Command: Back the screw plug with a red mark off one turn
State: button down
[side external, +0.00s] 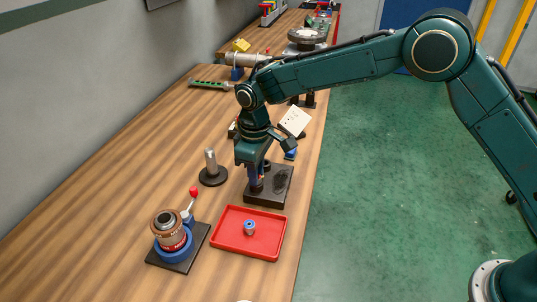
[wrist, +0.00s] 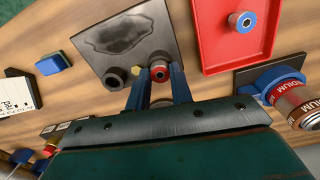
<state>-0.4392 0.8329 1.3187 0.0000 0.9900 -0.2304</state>
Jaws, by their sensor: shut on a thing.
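My gripper (side external: 257,183) points down over a dark plate (side external: 270,198) on the wooden bench. In the wrist view, its two blue fingers (wrist: 160,80) stand on either side of a plug with a red ring (wrist: 160,69) at the plate's edge, and they are shut on it. In the side view the fingers hide most of this plug. A second plug, with a blue ring (side external: 250,227), stands in the red tray (side external: 229,243).
A metal post on a round base (side external: 211,168) is left of my gripper.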

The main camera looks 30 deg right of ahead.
jog(key=n, duration=0.2)
jog(key=shift+n, duration=0.3)
jog(key=c, duration=1.2)
grip_release()
jog(key=shift+o, duration=0.2)
jog(key=shift+r, duration=0.1)
notch_tip(320, 180, up, 13)
jog(key=s+d+r+m+t, duration=0.1)
jog(key=s+d+r+m, duration=0.1)
jog(key=s+d+r, duration=0.45)
jog(key=s+d+r+m+t, duration=0.25)
jog(key=s+d+r, duration=0.35)
jog(key=s+d, duration=0.3)
jog(key=s+d+f+m, duration=0.1)
jog(key=s+d+m, duration=0.1)
jog(key=s, duration=0.4)
jog(key=s+d+f+m+t, duration=0.1)
jog(key=s+d+f, duration=0.1)
jog(key=s, duration=0.4)
jog(key=s+d+f+m+t, duration=0.1)
jog(key=s+d+f+m, duration=0.1)
jog(key=s+d, duration=0.2)
jog(key=shift+s+d+m, duration=0.35)
jog(key=shift+s, duration=0.7)
